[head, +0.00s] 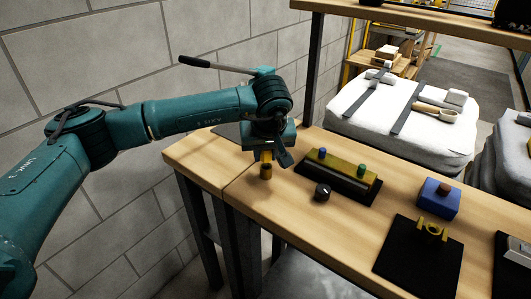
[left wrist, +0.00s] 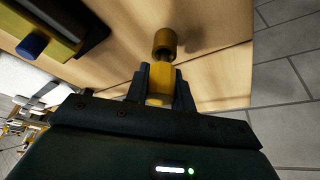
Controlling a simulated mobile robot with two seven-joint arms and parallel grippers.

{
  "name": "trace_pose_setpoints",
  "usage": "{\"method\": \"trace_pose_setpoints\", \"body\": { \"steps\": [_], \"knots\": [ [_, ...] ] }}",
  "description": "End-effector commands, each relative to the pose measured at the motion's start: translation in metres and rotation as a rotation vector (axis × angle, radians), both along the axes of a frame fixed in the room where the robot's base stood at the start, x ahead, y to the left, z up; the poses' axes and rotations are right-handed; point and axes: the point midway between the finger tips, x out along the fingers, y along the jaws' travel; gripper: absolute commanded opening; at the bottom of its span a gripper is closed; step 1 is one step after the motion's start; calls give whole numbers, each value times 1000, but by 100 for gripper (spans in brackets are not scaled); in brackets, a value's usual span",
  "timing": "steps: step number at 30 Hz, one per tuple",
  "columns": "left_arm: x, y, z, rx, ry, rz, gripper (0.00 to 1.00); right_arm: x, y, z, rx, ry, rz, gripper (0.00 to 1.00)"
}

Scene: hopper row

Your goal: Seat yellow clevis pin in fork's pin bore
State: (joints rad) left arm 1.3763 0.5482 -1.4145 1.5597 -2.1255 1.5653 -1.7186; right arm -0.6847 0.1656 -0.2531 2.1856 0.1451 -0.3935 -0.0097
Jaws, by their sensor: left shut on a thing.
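My left gripper (head: 268,152) is over the left end of the wooden table, its fingers pointing down. It is shut on the yellow clevis pin (head: 266,170). In the left wrist view the pin (left wrist: 165,42) sticks out beyond the fingertips (left wrist: 160,82), with a darker, brownish-gold round end. Whether that end touches the table I cannot tell. The yellow fork (head: 432,229) stands on a black plate (head: 418,262) toward the right front, well apart from the pin. Its bore is too small to make out clearly. My right gripper is in neither view.
A dark and yellow rack (head: 345,178) with a blue and a green peg lies between gripper and fork. A black knob (head: 323,193) stands before it. A blue block (head: 440,200) with a brown top stands behind the fork. Bare wood (head: 300,229) lies in front.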

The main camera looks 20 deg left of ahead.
Motion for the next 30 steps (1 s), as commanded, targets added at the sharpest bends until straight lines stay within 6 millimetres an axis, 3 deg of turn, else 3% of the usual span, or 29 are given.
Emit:
{"method": "trace_pose_setpoints", "body": {
  "steps": [30],
  "knots": [
    [0, 0, 25, 0, -1, 0, 0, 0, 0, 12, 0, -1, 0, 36]
  ]
}}
